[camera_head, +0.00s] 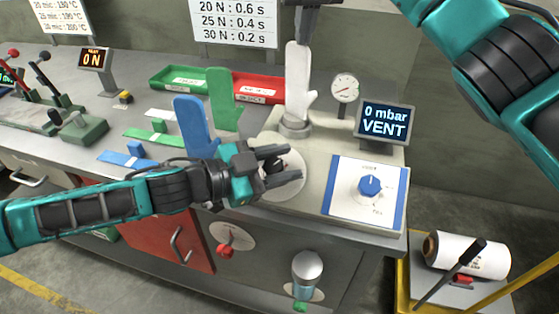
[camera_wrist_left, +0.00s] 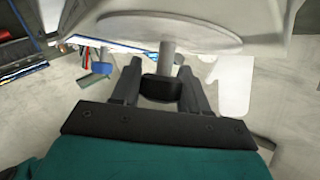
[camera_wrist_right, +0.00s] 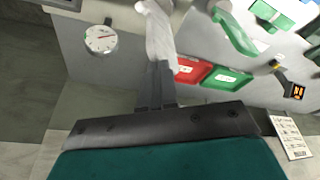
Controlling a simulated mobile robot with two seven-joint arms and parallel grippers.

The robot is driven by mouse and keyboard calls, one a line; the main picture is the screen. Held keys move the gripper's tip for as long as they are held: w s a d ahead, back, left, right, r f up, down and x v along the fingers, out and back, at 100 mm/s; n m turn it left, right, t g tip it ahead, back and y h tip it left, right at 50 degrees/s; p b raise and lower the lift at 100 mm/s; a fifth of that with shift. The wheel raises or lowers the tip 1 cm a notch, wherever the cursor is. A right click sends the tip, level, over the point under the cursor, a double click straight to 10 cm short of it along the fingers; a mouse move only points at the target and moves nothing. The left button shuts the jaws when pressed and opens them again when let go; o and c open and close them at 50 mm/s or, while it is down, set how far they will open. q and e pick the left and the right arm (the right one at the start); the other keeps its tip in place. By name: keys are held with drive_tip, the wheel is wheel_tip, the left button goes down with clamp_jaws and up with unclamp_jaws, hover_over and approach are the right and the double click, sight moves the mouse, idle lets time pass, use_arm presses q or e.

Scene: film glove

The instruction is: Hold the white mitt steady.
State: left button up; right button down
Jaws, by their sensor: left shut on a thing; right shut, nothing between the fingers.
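The white mitt (camera_head: 297,80) stands upright on a round mount on the beige machine. In the right wrist view the mitt (camera_wrist_right: 158,32) lies just beyond my fingertips. My right gripper (camera_head: 301,30) is shut and empty at the mitt's top end; I cannot tell whether it touches the mitt. The right fingers (camera_wrist_right: 158,75) show closed together. My left gripper (camera_head: 284,164) is shut on a black knob (camera_wrist_left: 162,88) at the machine's round white disc (camera_head: 289,186). The left fingers hide part of the knob in the head view.
A blue mitt (camera_head: 193,128) and a green mitt (camera_head: 222,100) stand left of the machine. Behind are a green tray (camera_head: 160,80) and a red tray (camera_head: 258,97). A gauge (camera_head: 344,88) and a display reading "0 mbar VENT" (camera_head: 385,121) stand right of the white mitt.

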sight(271, 166)
use_arm(q)
drive_tip(key=m+g, duration=0.3)
drive_tip(key=g, duration=0.1)
drive_tip(key=shift+s+d+m, duration=0.25)
drive_tip(key=shift+s+m, duration=0.05)
drive_tip(key=shift+m, duration=0.1)
drive_tip(key=shift+s+f+m+g+y, duration=0.15)
drive_tip(key=shift+m+g, duration=0.7)
drive_tip(key=shift+s+f+m+g+y, duration=0.1)
drive_tip(key=shift+m+g+y, duration=0.05)
drive_tip(key=shift+m+g, duration=0.7)
drive_tip(key=o, duration=0.9)
drive_tip(key=shift+o, duration=0.3)
drive_tip(key=shift+a, duration=0.1)
drive_tip(key=shift+w, duration=0.1)
drive_tip(key=shift+a+r, duration=0.1)
drive_tip(key=shift+a, duration=0.15)
drive_tip(key=v, duration=0.4)
drive_tip(key=shift+a+r, duration=0.15)
drive_tip(key=a, duration=1.2)
drive_tip(key=shift+s, duration=0.3)
